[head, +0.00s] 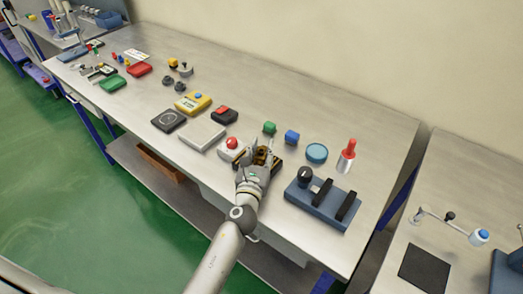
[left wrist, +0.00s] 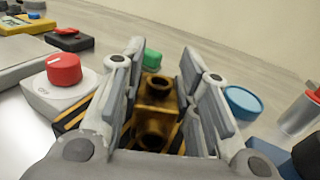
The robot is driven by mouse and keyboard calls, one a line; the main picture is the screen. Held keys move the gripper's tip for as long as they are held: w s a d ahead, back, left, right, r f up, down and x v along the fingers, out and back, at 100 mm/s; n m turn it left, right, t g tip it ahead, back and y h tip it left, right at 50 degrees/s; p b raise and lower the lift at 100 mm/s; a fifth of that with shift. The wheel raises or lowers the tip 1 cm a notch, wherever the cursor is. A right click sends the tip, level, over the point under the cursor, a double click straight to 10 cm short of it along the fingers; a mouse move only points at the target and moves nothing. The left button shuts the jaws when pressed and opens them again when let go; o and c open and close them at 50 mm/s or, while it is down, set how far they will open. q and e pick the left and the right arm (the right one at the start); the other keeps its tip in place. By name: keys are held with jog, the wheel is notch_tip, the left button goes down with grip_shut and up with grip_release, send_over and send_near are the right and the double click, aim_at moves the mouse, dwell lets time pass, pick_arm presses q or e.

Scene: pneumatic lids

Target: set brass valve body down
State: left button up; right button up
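The brass valve body (left wrist: 155,100) stands between the two fingers of my left gripper (left wrist: 162,72) in the left wrist view. It is golden brown with a round dark opening on top and another facing the camera. Under it is a black-and-yellow striped base (left wrist: 72,122); whether the valve body rests on it is hidden. A narrow gap shows beside the right finger; contact on the left side is unclear. In the head view my left gripper (head: 257,158) is low over the bench and covers much of the valve body. My right gripper is not in view.
A white box with a red button (head: 232,143) stands close left of the gripper. A blue fixture (head: 322,205) stands front right. The bench's back strip (head: 330,110) is clear.

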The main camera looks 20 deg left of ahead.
pick_arm(q)
jog(key=o, duration=0.4)
